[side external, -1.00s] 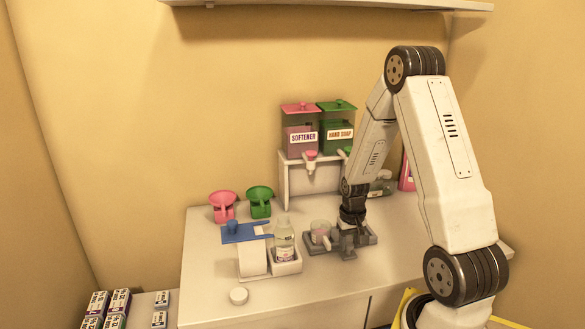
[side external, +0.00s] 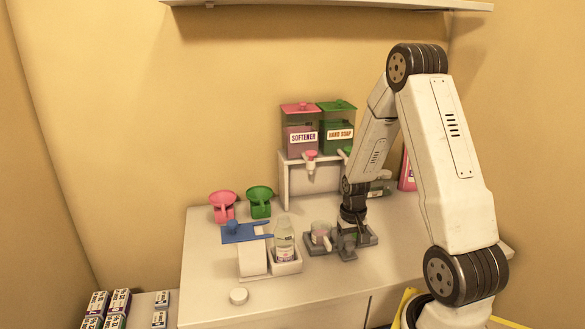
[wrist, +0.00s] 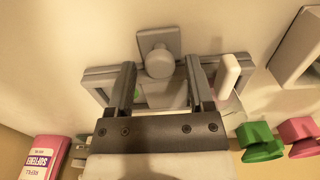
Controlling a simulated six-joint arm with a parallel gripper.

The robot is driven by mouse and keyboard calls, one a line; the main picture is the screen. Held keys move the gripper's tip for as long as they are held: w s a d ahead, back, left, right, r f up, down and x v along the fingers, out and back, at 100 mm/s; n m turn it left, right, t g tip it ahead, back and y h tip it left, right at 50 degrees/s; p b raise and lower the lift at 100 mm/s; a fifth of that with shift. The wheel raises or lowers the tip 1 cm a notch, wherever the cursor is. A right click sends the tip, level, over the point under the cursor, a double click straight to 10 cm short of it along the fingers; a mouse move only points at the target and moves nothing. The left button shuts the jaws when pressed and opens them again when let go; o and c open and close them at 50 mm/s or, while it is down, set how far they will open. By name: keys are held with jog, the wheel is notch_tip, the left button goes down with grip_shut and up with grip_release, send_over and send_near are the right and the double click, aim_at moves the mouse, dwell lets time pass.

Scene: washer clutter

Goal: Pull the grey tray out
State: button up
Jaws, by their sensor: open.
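My gripper (wrist: 159,66) is open, one finger on either side of the knob, and I see gaps between the fingers and the knob. In the side view my gripper (side external: 347,243) is low at the tray and hides its middle part.
A clear bottle (side external: 284,240) in a white holder and a blue-topped stand (side external: 246,233) are left of the tray. Two dispensers (side external: 320,130) stand on a rack behind. Pink (side external: 223,204) and green (side external: 259,201) scoops are back left. The counter's front is mostly clear.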

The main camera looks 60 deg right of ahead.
jog(key=shift+r, duration=3.75)
jog(key=w+a+r+n+t, duration=0.1)
jog(key=a+n, duration=0.3)
jog(key=a, duration=0.8)
jog(key=w+a+r+n+t, duration=0.1)
jog(key=a+n, duration=0.4)
jog(key=a, duration=0.8)
jog(key=shift+r+t, duration=0.15)
jog(key=shift+t, duration=0.15)
